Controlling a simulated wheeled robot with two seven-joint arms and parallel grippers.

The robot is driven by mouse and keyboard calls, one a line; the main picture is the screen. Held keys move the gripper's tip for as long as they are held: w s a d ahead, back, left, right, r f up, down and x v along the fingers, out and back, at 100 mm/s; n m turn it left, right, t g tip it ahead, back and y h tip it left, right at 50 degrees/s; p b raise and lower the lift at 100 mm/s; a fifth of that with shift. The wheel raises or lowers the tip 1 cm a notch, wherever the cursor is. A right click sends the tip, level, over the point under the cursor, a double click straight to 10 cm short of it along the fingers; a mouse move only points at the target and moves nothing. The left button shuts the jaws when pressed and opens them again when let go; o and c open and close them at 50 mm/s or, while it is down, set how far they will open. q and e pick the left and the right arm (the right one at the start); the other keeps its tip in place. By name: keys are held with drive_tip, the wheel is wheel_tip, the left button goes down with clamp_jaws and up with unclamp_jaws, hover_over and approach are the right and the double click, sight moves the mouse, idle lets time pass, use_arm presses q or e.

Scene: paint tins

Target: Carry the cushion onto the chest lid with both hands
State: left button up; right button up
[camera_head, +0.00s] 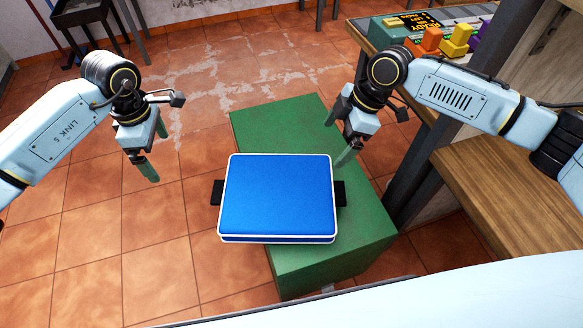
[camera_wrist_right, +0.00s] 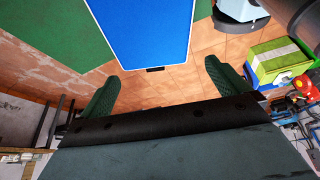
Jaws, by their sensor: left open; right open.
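The blue cushion (camera_head: 278,195) has white piping and a dark tab on each side, the left tab (camera_head: 217,192) and the right tab (camera_head: 340,193). It appears to lie flat on the green chest lid (camera_head: 330,250), its left part overhanging the lid's left edge. My left gripper (camera_head: 148,172) is open and empty over the floor, left of the cushion and apart from it. My right gripper (camera_head: 346,150) is open and empty above the lid, near the cushion's far right corner. The right wrist view shows its spread fingers with the cushion (camera_wrist_right: 145,30) beyond them.
A wooden bench (camera_head: 510,185) stands at the right. A counter behind it bears a dark green box (camera_head: 395,32) and coloured blocks (camera_head: 457,40). A dark stand (camera_head: 80,12) is at the far left. The tiled floor (camera_head: 110,255) left of the chest is clear.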

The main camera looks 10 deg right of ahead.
use_arm(q)
drive_tip(key=shift+s+a, duration=0.1)
drive_tip(key=shift+a, duration=0.05)
use_arm(e)
drive_tip(key=v, duration=1.2)
drive_tip(key=shift+d, duration=0.1)
